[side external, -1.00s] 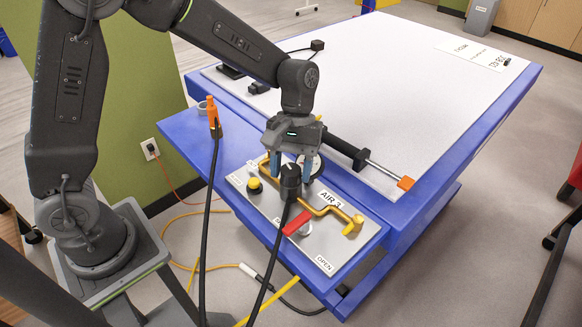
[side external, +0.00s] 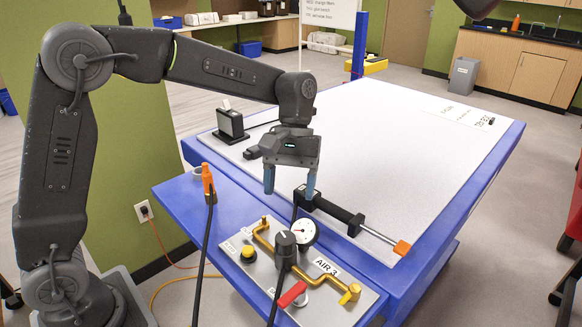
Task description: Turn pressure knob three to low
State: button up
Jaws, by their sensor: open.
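The black pressure knob (side external: 286,246) stands upright on the grey panel marked AIR 3 (side external: 330,297), at the front of the blue bench. A round white gauge (side external: 303,232) sits just behind it. My gripper (side external: 290,192) points down with its two blue fingers apart and nothing between them. It hangs above and behind the knob and does not touch it. The knob's pointer and its low mark are too small to read.
A red lever (side external: 292,294), a yellow button (side external: 249,253) and yellow piping (side external: 335,286) are on the panel. A black cylinder with a rod (side external: 335,212) lies behind it. An orange-ended cable (side external: 208,185) rises at left. The white tabletop (side external: 400,140) is mostly clear.

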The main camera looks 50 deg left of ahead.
jog(key=v, duration=0.3)
jog(key=shift+w+r, duration=0.1)
jog(key=shift+r, duration=0.15)
jog(key=m+t+y, duration=0.2)
jog(key=m+t, duration=0.1)
jog(key=m, duration=0.3)
send_over(286, 237)
jog(key=shift+m+t+y, duration=0.3)
jog(key=shift+m, duration=0.1)
notch_tip(286, 237, down, 13)
jog(key=shift+f, duration=0.1)
jog(key=shift+c, duration=0.4)
